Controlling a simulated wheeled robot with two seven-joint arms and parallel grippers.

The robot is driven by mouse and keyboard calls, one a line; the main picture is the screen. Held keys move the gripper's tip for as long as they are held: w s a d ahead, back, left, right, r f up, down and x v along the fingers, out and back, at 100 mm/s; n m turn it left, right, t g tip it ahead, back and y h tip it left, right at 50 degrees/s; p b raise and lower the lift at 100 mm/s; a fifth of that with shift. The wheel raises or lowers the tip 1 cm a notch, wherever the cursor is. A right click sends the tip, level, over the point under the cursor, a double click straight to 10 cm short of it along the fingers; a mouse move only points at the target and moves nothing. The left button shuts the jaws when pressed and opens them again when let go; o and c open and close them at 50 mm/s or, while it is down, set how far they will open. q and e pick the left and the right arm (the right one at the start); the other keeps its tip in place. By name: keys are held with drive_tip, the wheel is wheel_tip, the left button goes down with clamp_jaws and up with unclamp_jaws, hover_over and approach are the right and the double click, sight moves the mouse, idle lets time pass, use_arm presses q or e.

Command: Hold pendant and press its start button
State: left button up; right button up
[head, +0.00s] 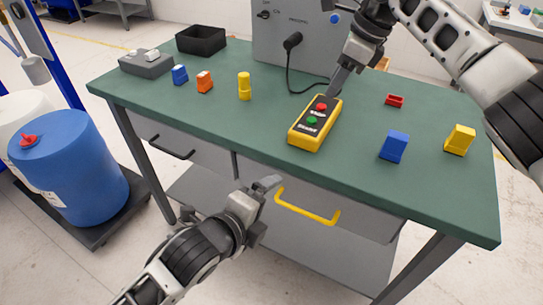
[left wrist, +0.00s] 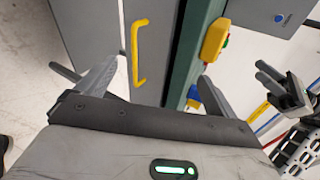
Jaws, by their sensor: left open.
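The yellow pendant (head: 303,137) lies on the green table, with a red button (head: 321,106) and a green button (head: 312,120) on its dark face. It also shows in the left wrist view (left wrist: 215,42). My right gripper (head: 334,90) points down over the pendant's far end, near the red button in the head view. In the left wrist view it looks apart from the pendant; its jaw opening is unclear. My left gripper (head: 268,185) is open and empty in front of the table, below the top's edge. Its two fingers show spread in the left wrist view (left wrist: 155,85).
Blue, yellow, orange and red blocks lie around the pendant, including a blue block (head: 394,146). A drawer with a yellow handle (head: 308,207) is near my left gripper. A blue barrel (head: 70,165) stands left.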

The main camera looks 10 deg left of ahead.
sight(302, 139)
use_arm(q)
drive_tip(key=w+d+r+m+t, duration=0.1)
drive_tip(key=w+r+m, duration=0.2)
drive_tip(key=r+m, duration=1)
drive_tip(key=w+d+f+m, duration=0.1)
drive_tip(key=w+f, duration=0.2)
drive_tip(key=w, duration=0.1)
drive_tip(key=w+d+f+m, duration=0.1)
drive_tip(key=w+d+f, duration=0.1)
drive_tip(key=w, duration=0.3)
drive_tip(key=w+d+f+m, duration=0.1)
drive_tip(key=w+f, duration=0.2)
drive_tip(key=w, duration=0.1)
drive_tip(key=shift+w+d+f, duration=0.35)
drive_tip(key=shift+w+f, duration=0.05)
drive_tip(key=shift+t, duration=0.3)
drive_tip(key=c, duration=1.5)
use_arm(e)
clamp_jaws()
use_arm(q)
drive_tip(key=shift+f, duration=0.1)
